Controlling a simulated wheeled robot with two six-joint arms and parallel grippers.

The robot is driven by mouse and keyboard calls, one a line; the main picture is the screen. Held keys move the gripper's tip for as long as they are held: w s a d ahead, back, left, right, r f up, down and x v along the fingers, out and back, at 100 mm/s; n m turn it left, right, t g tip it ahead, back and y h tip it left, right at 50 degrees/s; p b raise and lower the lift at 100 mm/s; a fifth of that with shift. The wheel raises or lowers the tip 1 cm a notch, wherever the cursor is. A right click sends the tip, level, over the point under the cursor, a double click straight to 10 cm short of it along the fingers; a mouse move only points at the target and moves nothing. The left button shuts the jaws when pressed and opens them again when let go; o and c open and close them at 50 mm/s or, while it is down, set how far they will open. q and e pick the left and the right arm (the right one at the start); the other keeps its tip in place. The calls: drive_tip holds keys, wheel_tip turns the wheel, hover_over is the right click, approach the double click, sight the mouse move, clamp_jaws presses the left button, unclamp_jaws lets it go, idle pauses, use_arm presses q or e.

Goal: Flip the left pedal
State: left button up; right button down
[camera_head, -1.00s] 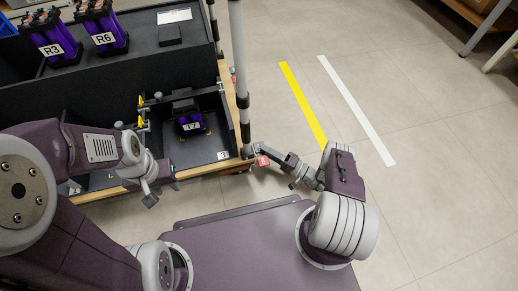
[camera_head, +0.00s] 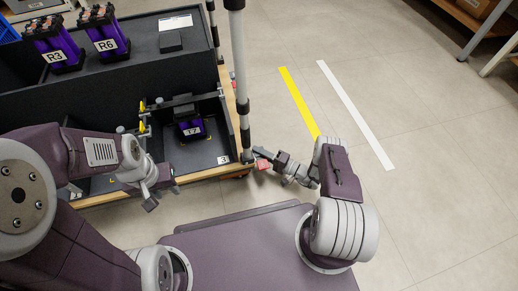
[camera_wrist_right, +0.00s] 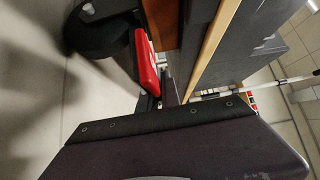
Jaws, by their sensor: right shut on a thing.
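The red pedal (camera_wrist_right: 146,66) shows at upper centre in the right wrist view, beside a black caster wheel (camera_wrist_right: 97,32) under the cart. In the head view only a bit of its red (camera_head: 263,164) shows at the cart's near right corner. My right gripper (camera_head: 260,155) reaches down to that corner and is shut on the pedal; its fingertips are mostly hidden. My left gripper (camera_head: 162,196) hangs over the cart's near edge, away from the pedal. I see nothing in it, and its finger gap is unclear.
The cart's wooden edge (camera_head: 205,174) and a post (camera_head: 239,80) stand close to my right gripper. Purple units R3 (camera_head: 58,50) and R6 (camera_head: 106,38) stand on the cart; T7 (camera_head: 190,127) sits in a compartment. The floor (camera_head: 440,150) to the right is clear.

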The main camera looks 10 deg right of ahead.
drive_tip(key=shift+w+m+g+h+p, duration=0.1)
drive_tip(key=shift+m+g+h+p, duration=0.5)
drive_tip(key=shift+m+p, duration=0.35)
drive_tip(key=shift+f+g, duration=0.3)
drive_tip(key=shift+f, duration=0.2)
drive_tip(key=c, duration=1.6)
unclamp_jaws()
use_arm(q)
wheel_tip(320, 180, up, 4)
drive_tip(key=shift+f, duration=0.25)
use_arm(e)
drive_tip(key=shift+o, duration=0.2)
